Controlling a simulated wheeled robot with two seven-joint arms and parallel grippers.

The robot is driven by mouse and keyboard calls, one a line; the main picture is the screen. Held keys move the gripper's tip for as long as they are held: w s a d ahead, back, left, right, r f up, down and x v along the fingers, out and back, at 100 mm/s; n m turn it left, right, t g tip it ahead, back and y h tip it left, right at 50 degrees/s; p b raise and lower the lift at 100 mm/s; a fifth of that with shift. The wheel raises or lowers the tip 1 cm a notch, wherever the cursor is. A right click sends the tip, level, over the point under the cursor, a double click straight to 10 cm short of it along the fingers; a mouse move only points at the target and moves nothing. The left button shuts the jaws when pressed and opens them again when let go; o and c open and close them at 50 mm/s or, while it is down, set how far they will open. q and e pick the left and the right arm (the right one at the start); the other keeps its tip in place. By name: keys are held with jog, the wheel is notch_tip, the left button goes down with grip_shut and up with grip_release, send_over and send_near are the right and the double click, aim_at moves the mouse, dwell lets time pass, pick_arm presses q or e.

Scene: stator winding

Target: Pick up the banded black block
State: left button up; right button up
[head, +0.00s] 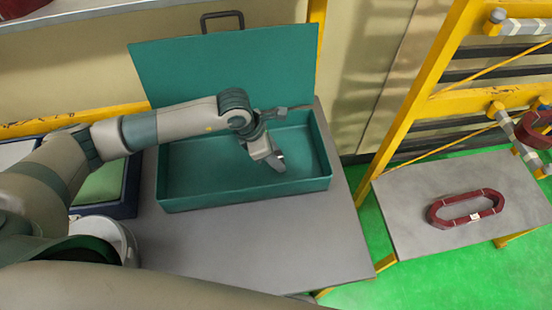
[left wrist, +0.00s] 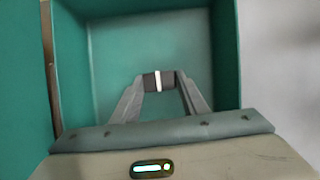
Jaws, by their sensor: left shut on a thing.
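My left gripper (head: 276,158) reaches into the open green box (head: 250,195) on the grey table. In the left wrist view my left gripper (left wrist: 160,84) is shut on the banded black block (left wrist: 149,81), a small dark block with a white band around its middle. The block sits between the two fingertips, over the inside of the green box (left wrist: 226,60). In the head view the block is hidden or too small to make out at the fingers. I cannot tell whether it touches the box floor. My right gripper is not in view.
The box's lid (head: 225,65) stands open at the back. A blue tray (head: 118,205) and a white round container (head: 112,236) are to the left. A dark red ring-shaped coil (head: 437,215) lies on a grey side table (head: 400,215) beside a yellow frame (head: 425,90).

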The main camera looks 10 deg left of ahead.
pick_arm(q)
notch_tip(320, 180, up, 2)
jog(key=shift+r+b, duration=0.1)
jog(key=shift+b, duration=0.7)
jog(key=s+d+r+b, duration=0.4)
jog(key=s+d+r, duration=0.2)
jog(key=d, duration=0.4)
jog(key=shift+r+b, duration=0.35)
jog(key=shift+r, duration=0.4)
jog(key=shift+s, duration=0.15)
